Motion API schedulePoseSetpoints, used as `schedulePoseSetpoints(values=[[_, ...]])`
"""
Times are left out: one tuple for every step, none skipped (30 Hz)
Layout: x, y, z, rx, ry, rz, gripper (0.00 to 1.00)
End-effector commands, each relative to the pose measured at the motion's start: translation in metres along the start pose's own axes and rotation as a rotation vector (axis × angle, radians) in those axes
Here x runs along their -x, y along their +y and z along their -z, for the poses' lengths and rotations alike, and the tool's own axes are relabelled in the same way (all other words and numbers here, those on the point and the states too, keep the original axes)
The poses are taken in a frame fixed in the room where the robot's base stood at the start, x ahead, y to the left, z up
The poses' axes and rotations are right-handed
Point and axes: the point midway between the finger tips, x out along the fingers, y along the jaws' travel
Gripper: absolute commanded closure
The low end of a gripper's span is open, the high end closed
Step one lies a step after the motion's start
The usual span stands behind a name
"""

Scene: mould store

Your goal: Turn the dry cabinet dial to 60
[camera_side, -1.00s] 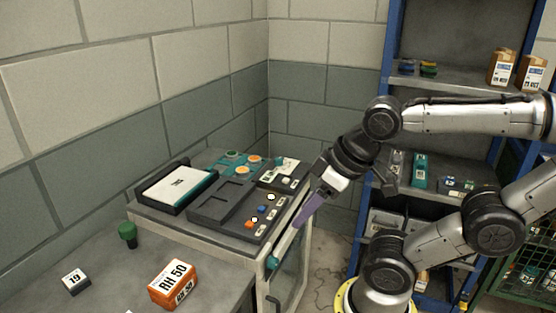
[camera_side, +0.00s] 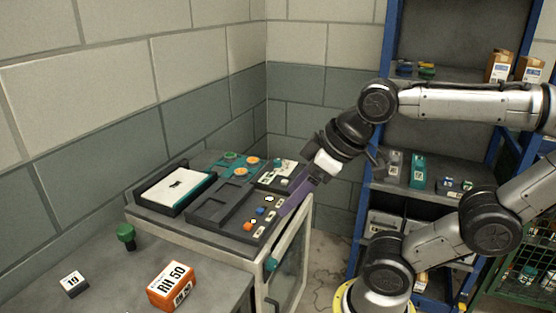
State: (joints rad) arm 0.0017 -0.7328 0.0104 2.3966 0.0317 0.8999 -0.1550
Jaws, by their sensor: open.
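The dry cabinet (camera_side: 262,262) is a white-framed box with a glass door, standing right of the bench. A teal knob (camera_side: 271,264) sits at its front upper edge; it may be the dial, and no scale or number can be read on it. My gripper (camera_side: 284,212) is open, with its purple-grey fingers angled down to the left over the right edge of the cabinet top. Its tips are above the teal knob, apart from it. They overlap the dark control panel (camera_side: 218,213) in the picture, and I cannot tell whether they touch it.
The panel carries small orange, blue and white parts. A white-topped case (camera_side: 178,188) lies left of it. On the bench are an orange RH 50 box (camera_side: 172,286), a block marked 19 (camera_side: 74,284) and a green knob (camera_side: 126,236). Blue shelves (camera_side: 380,128) stand behind my arm.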

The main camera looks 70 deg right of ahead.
Motion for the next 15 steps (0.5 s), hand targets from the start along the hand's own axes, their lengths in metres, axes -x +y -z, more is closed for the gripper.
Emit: schedulePoseSetpoints(values=[[0.004,0.004,0.022,0.016,0.013,-0.001,0.34],[0.005,0.008,0.035,0.023,0.019,-0.004,0.34],[0.007,0.015,0.052,0.028,0.025,-0.011,0.34],[0.007,0.021,0.065,0.030,0.029,-0.017,0.34],[0.006,0.028,0.078,0.028,0.030,-0.024,0.34],[0.004,0.040,0.095,0.024,0.030,-0.035,0.34],[0.002,0.050,0.108,0.017,0.028,-0.044,0.34],[-0.002,0.061,0.120,0.010,0.027,-0.052,0.34],[-0.007,0.078,0.135,-0.002,0.021,-0.065,0.34],[-0.012,0.092,0.145,-0.013,0.018,-0.075,0.34],[-0.017,0.107,0.154,-0.026,0.013,-0.085,0.34],[-0.025,0.128,0.164,-0.045,0.006,-0.098,0.34],[-0.031,0.145,0.171,-0.060,0.000,-0.108,0.34],[-0.037,0.162,0.176,-0.078,-0.006,-0.118,0.34],[-0.047,0.186,0.180,-0.103,-0.016,-0.130,0.34]])
